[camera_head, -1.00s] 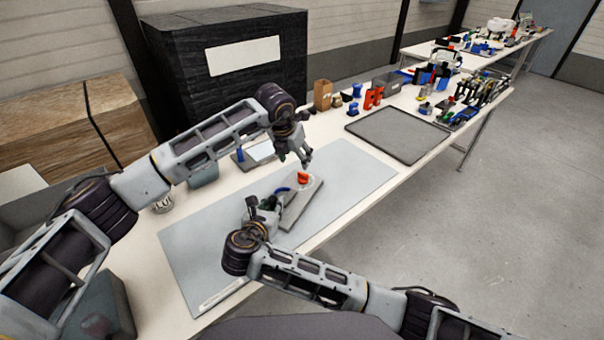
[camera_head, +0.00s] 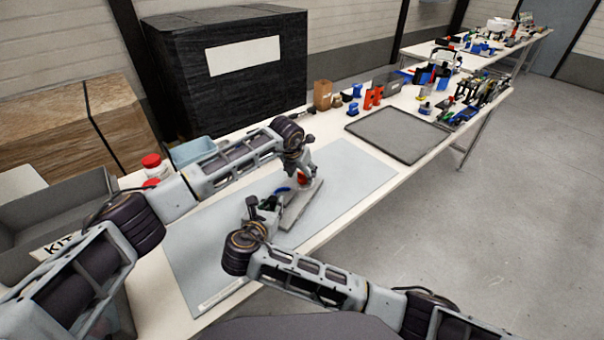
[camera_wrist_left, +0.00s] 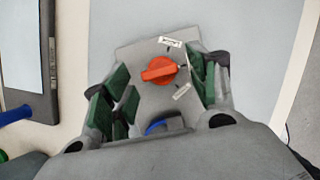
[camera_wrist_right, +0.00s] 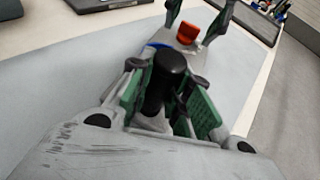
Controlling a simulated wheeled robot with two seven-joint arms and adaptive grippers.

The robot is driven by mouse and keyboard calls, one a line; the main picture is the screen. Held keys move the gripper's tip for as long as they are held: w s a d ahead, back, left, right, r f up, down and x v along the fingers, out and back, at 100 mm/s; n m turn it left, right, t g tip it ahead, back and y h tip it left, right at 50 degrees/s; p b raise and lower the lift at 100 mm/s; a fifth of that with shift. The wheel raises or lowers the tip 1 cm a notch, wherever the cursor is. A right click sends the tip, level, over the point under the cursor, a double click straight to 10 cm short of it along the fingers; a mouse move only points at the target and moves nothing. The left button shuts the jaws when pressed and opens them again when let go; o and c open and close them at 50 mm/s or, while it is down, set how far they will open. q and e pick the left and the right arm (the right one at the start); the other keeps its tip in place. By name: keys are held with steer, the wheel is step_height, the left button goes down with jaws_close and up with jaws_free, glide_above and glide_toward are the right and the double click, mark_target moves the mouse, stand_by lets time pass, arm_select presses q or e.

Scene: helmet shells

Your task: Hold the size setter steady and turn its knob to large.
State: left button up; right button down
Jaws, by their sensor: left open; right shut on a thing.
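The size setter (camera_head: 301,207) is a grey plate lying on the pale mat. Its orange-red knob (camera_wrist_left: 158,71) has a raised bar lying nearly crosswise in the left wrist view, with two small white labels beside it, too small to read. My left gripper (camera_head: 305,178) is over the knob, its green-padded fingers open on either side of it, with gaps visible. My right gripper (camera_head: 266,207) is shut on the setter's upright black handle (camera_wrist_right: 168,80) at the near end. The knob also shows in the right wrist view (camera_wrist_right: 187,33), between the left fingers.
The pale blue-grey mat (camera_head: 350,178) is mostly clear around the setter. A dark tray (camera_head: 395,135) and several small coloured parts lie farther along the table. A grey kit bin (camera_head: 60,212), a red-lidded jar (camera_head: 152,165) and a light-blue bin (camera_head: 192,151) are at the left.

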arm_select(q)
steer(key=shift+w+d+f, duration=0.1)
steer(key=shift+f, duration=0.25)
steer(key=c, duration=1)
steer(key=shift+n+y, duration=0.3)
steer(key=shift+n, duration=0.3)
steer(key=n, duration=0.1)
steer(key=n+y, duration=0.1)
steer(key=n, duration=0.3)
steer(key=shift+d+y, duration=0.25)
steer(key=shift+y, duration=0.15)
steer(key=shift+d+n+y, duration=0.1)
steer(key=shift+n+y, duration=0.4)
steer(key=shift+n, duration=0.8)
steer(key=shift+d+n+y, duration=0.1)
steer(key=shift+n+y, duration=0.4)
steer(key=shift+n, duration=0.8)
